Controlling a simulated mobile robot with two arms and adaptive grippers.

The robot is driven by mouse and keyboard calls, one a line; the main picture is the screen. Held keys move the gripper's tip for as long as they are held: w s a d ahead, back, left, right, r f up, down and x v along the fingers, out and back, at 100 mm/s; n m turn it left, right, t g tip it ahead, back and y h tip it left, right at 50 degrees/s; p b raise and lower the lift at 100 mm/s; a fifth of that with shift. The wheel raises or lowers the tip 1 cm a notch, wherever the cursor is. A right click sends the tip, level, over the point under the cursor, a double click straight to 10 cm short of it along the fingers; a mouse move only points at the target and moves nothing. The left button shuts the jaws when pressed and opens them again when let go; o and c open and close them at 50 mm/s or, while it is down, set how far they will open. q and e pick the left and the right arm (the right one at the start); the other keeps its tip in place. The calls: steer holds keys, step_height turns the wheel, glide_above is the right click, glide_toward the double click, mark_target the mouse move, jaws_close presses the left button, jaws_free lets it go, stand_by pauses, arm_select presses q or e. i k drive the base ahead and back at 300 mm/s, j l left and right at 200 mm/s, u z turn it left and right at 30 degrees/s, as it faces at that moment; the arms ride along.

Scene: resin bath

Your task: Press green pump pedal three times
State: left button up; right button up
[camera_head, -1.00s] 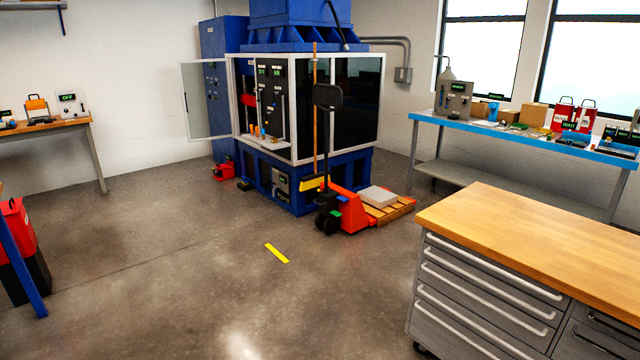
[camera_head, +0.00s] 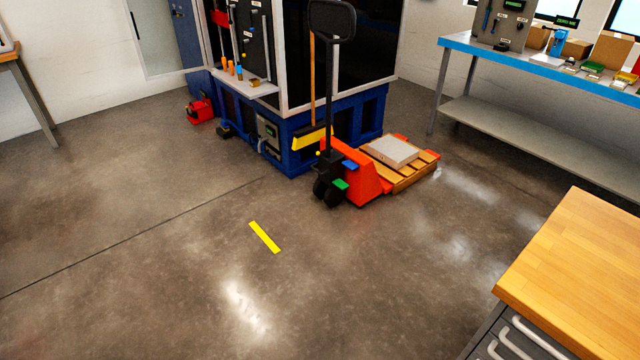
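The green pump pedal (camera_head: 341,184) sits low on the front of the orange pallet jack (camera_head: 366,182), just above and beside its black wheels. A blue pedal (camera_head: 350,165) is a little above it. The jack's black handle (camera_head: 331,22) stands upright. Its forks are at a wooden pallet (camera_head: 412,176) that bears a light grey slab (camera_head: 391,151). Neither of my grippers is in view.
A yellow floor strip (camera_head: 264,237) lies on open concrete before the jack. The blue machine (camera_head: 297,160) stands behind it, with a yellow-headed broom (camera_head: 310,139) close by. A wood-topped drawer cabinet (camera_head: 580,270) is at the right. A blue-edged bench (camera_head: 545,62) is behind.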

mark_target(341, 184)
steer(key=i+z, duration=0.1)
steer(key=i, duration=0.4)
steer(key=i+j+z, duration=0.1)
steer(key=i, duration=0.4)
steer(key=i+j, duration=0.25)
steer(key=i, duration=0.35)
steer(key=i+j+z, duration=0.15)
steer(key=i, duration=0.4)
steer(key=i+j, duration=0.45)
steer(key=i+j+z, duration=0.15)
steer(key=i+j, duration=0.15)
steer(key=i, duration=0.4)
steer(key=i+j, duration=0.4)
steer(key=i, duration=0.15)
steer(key=l+z, duration=0.05)
